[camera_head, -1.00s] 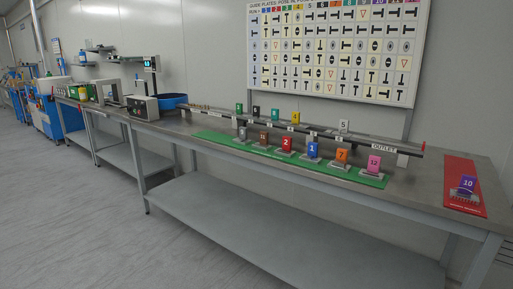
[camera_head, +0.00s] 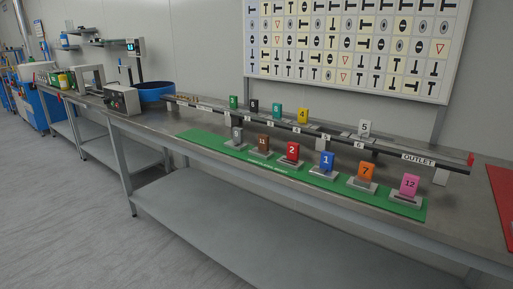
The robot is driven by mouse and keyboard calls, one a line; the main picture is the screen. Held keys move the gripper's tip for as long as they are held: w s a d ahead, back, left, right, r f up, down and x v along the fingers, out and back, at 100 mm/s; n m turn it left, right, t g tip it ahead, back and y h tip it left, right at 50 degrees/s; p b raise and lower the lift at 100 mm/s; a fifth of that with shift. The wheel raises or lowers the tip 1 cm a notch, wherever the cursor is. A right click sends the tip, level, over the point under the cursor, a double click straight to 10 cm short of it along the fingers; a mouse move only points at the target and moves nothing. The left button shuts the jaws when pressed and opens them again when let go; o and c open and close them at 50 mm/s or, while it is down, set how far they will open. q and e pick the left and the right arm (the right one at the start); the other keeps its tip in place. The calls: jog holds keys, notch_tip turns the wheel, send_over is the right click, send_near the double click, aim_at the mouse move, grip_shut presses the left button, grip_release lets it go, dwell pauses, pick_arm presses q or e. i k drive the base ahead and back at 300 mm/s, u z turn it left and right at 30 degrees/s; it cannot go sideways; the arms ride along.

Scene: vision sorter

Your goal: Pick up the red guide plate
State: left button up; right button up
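The red guide plate (camera_head: 292,151), marked 2, stands upright in a small grey holder on the green mat (camera_head: 421,213) on the steel table. It is between the brown plate 11 (camera_head: 263,146) on its left and the blue plate 1 (camera_head: 327,160) on its right. Neither of my grippers is in view.
An orange plate 7 (camera_head: 365,172), a pink plate 12 (camera_head: 410,184) and a grey plate (camera_head: 237,134) share the mat. Behind runs a dark rail (camera_head: 290,127) with several plates, ending at the OUTLET label (camera_head: 419,159). A blue bowl (camera_head: 155,91) stands at left. Floor in front is clear.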

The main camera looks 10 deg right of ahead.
aim_at(292, 161)
jog(key=z, duration=0.4)
jog(key=i, duration=0.95)
jog(key=z, duration=0.75)
